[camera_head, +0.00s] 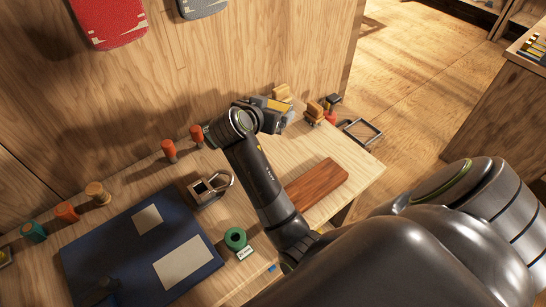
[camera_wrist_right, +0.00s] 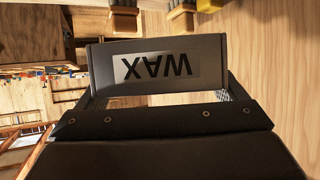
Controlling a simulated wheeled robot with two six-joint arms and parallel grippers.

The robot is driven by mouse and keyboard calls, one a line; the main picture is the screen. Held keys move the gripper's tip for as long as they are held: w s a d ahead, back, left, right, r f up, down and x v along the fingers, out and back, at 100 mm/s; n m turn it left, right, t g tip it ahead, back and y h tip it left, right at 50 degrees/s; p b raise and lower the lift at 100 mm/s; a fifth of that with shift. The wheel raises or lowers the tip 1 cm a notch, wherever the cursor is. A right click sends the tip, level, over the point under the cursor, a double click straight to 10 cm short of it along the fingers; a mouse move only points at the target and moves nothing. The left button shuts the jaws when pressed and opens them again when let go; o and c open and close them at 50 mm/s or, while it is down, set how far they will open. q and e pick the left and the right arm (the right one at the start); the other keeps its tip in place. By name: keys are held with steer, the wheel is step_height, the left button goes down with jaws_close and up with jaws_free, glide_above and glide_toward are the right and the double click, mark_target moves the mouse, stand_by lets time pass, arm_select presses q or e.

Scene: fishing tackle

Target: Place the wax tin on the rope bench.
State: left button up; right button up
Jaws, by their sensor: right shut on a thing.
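The wax tin (camera_wrist_right: 157,66) is a dark grey box with a pale label reading WAX, upside down in the right wrist view. My right gripper (camera_wrist_right: 158,98) is shut on it, with a finger at each side. In the head view my right gripper (camera_head: 277,112) is over the far end of a light wooden bench (camera_head: 236,206), near the wooden wall. The tin is hard to pick out there, and I cannot tell its height above the bench. No label marks this as the rope bench. My left gripper is not in view.
Orange and tan spools stand along the wall side. A brown board (camera_head: 318,184), a metal clamp (camera_head: 209,188), a green reel (camera_head: 236,239) and a blue mat (camera_head: 90,251) lie on the bench. A metal frame (camera_head: 361,132) sits at the far right corner.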

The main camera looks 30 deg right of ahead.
steer(key=m+g, duration=0.1)
glide_above(273, 153)
step_height(273, 153, down, 9)
steer(key=shift+r+b, duration=0.2)
steer(key=shift+b, duration=0.25)
steer(key=shift+f, duration=2.4)
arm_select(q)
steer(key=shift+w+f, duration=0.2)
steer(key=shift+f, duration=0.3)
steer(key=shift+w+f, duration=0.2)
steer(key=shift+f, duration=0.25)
arm_select(e)
steer(key=o, duration=0.9)
steer(key=shift+f, duration=0.2)
steer(key=shift+c, duration=0.2)
steer(key=shift+o, duration=0.9)
steer(key=shift+r, duration=0.1)
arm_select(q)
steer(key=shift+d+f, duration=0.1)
